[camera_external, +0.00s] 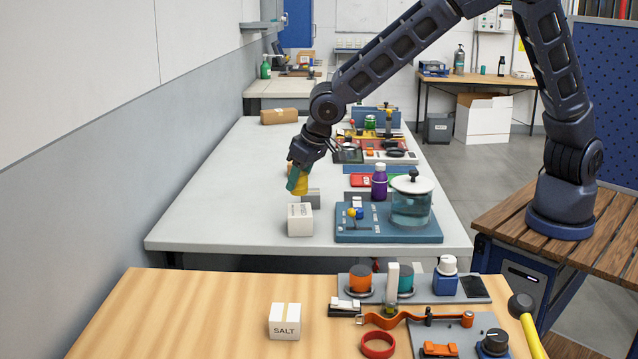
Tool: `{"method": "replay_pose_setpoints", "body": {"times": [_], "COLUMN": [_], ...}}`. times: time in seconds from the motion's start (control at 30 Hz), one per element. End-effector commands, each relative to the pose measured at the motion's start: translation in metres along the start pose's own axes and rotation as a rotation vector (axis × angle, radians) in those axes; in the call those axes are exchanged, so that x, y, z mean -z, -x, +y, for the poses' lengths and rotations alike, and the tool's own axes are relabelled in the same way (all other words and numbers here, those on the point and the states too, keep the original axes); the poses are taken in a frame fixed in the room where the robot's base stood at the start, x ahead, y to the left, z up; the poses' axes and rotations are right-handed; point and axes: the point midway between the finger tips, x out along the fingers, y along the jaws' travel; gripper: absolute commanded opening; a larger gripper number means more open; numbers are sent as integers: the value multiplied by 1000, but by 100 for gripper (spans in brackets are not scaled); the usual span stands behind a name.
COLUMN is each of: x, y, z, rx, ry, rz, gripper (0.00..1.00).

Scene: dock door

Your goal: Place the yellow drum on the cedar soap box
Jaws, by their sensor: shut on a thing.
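The yellow drum (301,186) is in my gripper (297,178), above the grey-white table. The gripper is shut on it and partly covers it. A white box (300,220) with dark lettering, which looks like the cedar soap box, stands on the table just below and in front of the drum. The drum's bottom shows just above and behind the box's top; I cannot tell whether they touch. A small grey block (312,198) shows right behind the box.
A blue tray (385,236) with a lidded glass pot (411,203) stands to the right, beside a purple bottle (379,182). A wooden table in front holds a salt box (285,321) and several fixtures. The grey table's left side (215,210) is clear.

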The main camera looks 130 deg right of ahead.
Motion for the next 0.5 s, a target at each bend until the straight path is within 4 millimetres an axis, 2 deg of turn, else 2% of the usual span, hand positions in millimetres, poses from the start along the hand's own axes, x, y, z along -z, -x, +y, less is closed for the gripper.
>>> {"method": "replay_pose_setpoints", "body": {"times": [0.17, 0.4, 0.5], "x": [-4, -15, -16], "y": [-10, -38, -41], "z": [1, 0, 0], "rx": [-1, 0, 1], "ry": [0, -1, -1], "rz": [0, 0, 1], "gripper": [18, 18, 18]}}
